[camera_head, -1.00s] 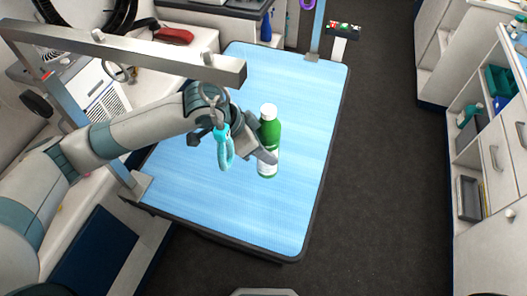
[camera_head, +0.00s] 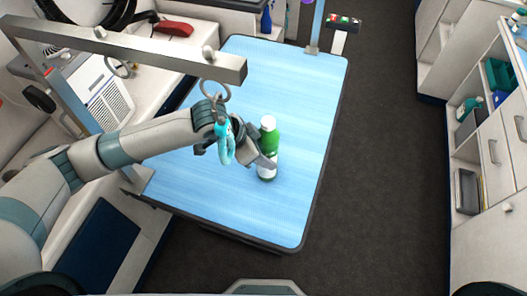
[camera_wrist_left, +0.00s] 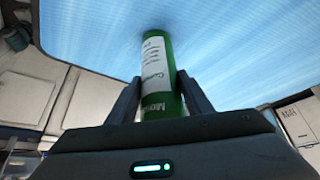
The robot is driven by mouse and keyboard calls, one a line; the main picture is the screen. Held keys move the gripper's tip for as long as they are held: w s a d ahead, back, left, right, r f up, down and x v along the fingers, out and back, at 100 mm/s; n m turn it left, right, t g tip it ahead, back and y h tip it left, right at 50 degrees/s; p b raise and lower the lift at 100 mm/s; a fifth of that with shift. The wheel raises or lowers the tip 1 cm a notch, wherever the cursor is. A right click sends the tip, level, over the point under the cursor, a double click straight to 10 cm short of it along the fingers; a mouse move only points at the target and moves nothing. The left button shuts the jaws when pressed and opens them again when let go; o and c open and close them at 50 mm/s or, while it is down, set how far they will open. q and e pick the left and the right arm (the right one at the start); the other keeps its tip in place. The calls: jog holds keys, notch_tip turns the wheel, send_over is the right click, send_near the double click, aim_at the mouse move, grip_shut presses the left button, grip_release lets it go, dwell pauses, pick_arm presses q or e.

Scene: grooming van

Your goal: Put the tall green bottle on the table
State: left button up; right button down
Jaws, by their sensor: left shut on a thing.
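The tall green bottle (camera_head: 269,140) has a white cap and a white label. It is upright at the blue-topped table (camera_head: 295,100), right of the table's middle. My left gripper (camera_head: 265,158) is shut on the bottle around its body. In the left wrist view the bottle (camera_wrist_left: 158,75) stands between the two fingers (camera_wrist_left: 160,95), with its far end against the blue surface. I cannot tell whether its base touches the table or hangs just above it. My right gripper is not in view.
A post (camera_head: 316,25) stands at the far edge. Shelves (camera_head: 470,130) line the right side. The table's near part is clear.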

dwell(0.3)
pick_arm(q)
jog(key=o, duration=1.3)
jog(key=shift+f, duration=0.1)
jog(key=shift+p+v, duration=6.05)
jog(key=shift+v, duration=0.05)
jog(key=shift+d, duration=0.1)
